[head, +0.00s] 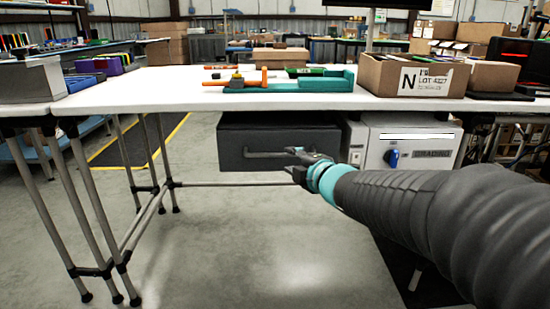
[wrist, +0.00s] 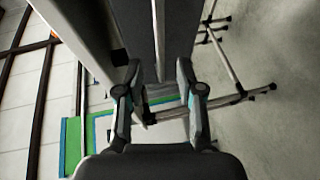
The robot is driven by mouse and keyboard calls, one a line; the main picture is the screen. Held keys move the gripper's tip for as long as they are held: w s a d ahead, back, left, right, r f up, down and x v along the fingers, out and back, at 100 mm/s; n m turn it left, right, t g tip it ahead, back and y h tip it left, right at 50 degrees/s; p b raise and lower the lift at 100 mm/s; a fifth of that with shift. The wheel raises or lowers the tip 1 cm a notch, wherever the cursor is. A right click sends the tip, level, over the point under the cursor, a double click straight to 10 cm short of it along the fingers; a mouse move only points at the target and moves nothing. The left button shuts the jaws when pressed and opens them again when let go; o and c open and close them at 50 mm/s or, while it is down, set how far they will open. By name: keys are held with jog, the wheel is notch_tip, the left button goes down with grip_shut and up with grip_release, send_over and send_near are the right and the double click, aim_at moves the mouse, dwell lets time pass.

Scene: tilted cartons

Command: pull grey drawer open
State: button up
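The grey drawer (head: 280,128) hangs under the white table and looks shut. Its bar handle (head: 262,154) runs across the front. My gripper (head: 294,160) is at the right end of the handle in the head view. In the wrist view my gripper (wrist: 157,75) is open, its two fingers apart. A light upright bar (wrist: 158,30), which looks like the handle, lies in line with the gap in front of a dark panel. I cannot tell whether the fingers touch it or how far it reaches between them.
The white table (head: 180,98) is just above my gripper. A white cabinet (head: 412,145) with a blue knob stands right of the drawer. A carton (head: 408,76) and a teal object (head: 310,85) are on the table. The floor below is clear.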

aim_at(282, 155)
jog(key=x, duration=0.7)
jog(key=shift+b, duration=0.4)
grip_shut()
